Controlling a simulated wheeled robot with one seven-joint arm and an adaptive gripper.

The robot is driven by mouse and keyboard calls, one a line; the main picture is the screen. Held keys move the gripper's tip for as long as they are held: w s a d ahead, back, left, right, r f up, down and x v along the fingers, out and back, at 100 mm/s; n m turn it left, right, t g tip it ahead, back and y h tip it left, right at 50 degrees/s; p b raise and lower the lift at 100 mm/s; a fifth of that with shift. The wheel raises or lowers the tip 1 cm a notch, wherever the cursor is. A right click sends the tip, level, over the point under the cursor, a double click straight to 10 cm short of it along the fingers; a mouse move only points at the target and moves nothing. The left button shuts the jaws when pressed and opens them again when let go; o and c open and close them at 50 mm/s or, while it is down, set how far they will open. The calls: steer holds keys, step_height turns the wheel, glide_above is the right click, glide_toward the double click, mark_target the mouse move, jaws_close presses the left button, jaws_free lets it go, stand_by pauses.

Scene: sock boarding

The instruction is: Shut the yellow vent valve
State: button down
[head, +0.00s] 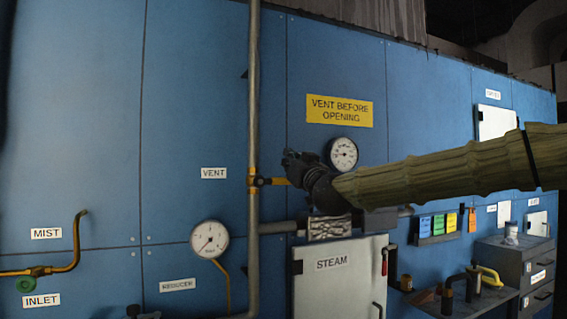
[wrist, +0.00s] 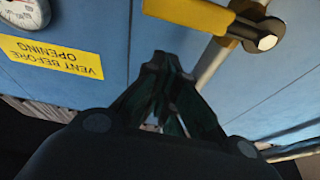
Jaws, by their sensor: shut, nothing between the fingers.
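The yellow vent valve (head: 279,181) sits on the vertical grey pipe, right of the VENT label. Its yellow lever points right, about level, across the pipe's line; the lever's right end is close to my gripper and partly hidden by it. In the wrist view the yellow lever (wrist: 190,12) and its round metal hub (wrist: 266,42) are at the top, the lever running left from the hub. My gripper (head: 290,158) is shut and empty, just above and right of the lever in the head view. In the wrist view its fingertips (wrist: 160,60) are together, apart from the lever in the picture.
The vertical pipe (head: 253,110) runs up the blue panel (head: 195,90). A gauge (head: 343,153) and a yellow VENT BEFORE OPENING sign (head: 339,110) are close to my gripper. Below are the white STEAM door (head: 335,285) and a horizontal pipe (head: 278,227). A second gauge (head: 209,239) is lower left.

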steer(key=r+b+v, duration=0.1)
steer(key=v, duration=0.8)
steer(key=shift+s+d+f+b, duration=0.2)
steer(key=shift+s+d+b, duration=0.15)
steer(key=shift+s+b, duration=0.1)
